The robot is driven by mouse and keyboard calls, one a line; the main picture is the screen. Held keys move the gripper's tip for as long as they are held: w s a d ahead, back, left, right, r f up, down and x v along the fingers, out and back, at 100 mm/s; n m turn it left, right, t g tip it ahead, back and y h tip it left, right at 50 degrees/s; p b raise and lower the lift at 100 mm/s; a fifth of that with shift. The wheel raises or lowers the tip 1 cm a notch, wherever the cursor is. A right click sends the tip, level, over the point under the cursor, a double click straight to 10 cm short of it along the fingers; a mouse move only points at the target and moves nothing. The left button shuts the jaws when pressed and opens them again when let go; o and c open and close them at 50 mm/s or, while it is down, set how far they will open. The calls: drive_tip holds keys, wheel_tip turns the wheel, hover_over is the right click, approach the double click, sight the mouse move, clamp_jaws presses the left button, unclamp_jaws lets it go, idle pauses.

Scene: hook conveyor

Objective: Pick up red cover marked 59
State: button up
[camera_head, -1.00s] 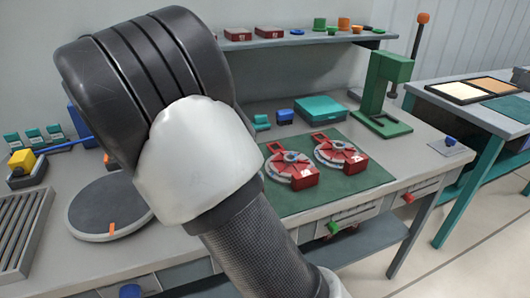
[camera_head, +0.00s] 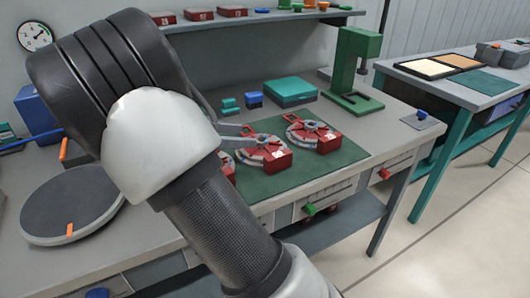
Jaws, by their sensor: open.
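Several red covers with pale labels sit in the work area. A third, at the left, is mostly hidden by my arm. Three red blocks, including a red block (camera_head: 232,12), lie on the back shelf. The numbers are too small to read surely, so I cannot tell which is 59. My gripper (camera_head: 250,131) shows only as slim grey fingers past my arm, open, near the middle part; contact is unclear.
The green mat (camera_head: 345,157) lies on the grey bench. A teal box (camera_head: 291,93), a small blue block (camera_head: 254,99) and a green press (camera_head: 356,75) stand behind it. A grey turntable (camera_head: 70,203) is at left. My arm blocks the left middle.

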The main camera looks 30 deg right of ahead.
sight(261, 139)
drive_tip(key=x, duration=0.2)
drive_tip(key=b+x, duration=0.1)
drive_tip(key=x, duration=0.2)
drive_tip(key=shift+f, duration=0.4)
clamp_jaws()
drive_tip(key=shift+r, duration=0.1)
